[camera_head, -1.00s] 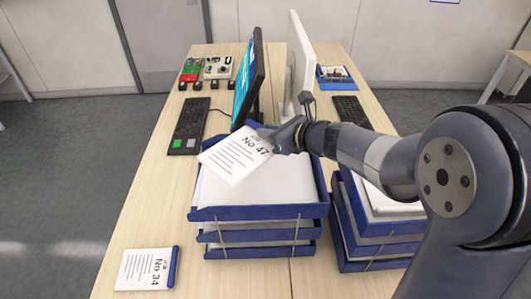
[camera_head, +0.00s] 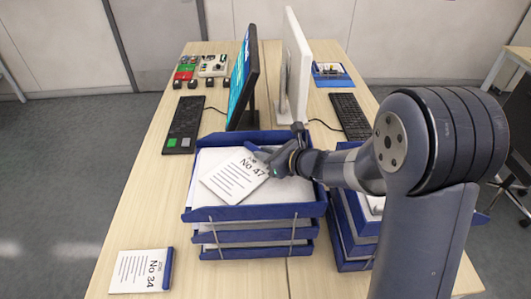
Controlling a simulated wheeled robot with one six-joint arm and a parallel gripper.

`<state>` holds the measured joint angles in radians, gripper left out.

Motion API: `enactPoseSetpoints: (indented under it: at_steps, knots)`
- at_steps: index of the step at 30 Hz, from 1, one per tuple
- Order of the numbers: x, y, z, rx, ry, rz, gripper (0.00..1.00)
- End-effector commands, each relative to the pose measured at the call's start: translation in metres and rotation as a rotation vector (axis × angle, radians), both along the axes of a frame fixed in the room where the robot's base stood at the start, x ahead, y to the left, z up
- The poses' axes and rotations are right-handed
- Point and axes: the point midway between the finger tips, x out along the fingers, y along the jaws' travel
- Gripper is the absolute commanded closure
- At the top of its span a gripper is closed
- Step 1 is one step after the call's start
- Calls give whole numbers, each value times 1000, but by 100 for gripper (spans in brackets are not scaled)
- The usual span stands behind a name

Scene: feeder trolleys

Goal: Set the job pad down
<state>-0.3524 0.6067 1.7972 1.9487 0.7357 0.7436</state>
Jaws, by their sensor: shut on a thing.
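A white job pad marked "No 47" (camera_head: 235,176) with a blue binding edge is over the top of the left stack of blue trays (camera_head: 254,212). It lies nearly flat, tilted askew, against the white papers in the top tray; I cannot tell whether it rests fully on them. My gripper (camera_head: 262,155) is shut on the pad's upper right edge. A second job pad marked "No 34" (camera_head: 139,271) with a blue edge lies on the table at the front left.
A second stack of blue trays (camera_head: 350,228) stands on the right, partly hidden by my arm. Monitors (camera_head: 242,88) and a keyboard (camera_head: 185,125) stand behind. The wooden table (camera_head: 150,205) is bare left of the trays.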

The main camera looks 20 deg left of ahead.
Motion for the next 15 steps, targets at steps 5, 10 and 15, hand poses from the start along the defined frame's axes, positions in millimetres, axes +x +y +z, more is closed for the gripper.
enactPoseSetpoints:
  at_steps: [5,10,15]
  knots:
    - [0,0,-2,0,0,0,100]
    - [0,0,-2,0,1,0,73]
    - [0,0,-2,0,1,0,62]
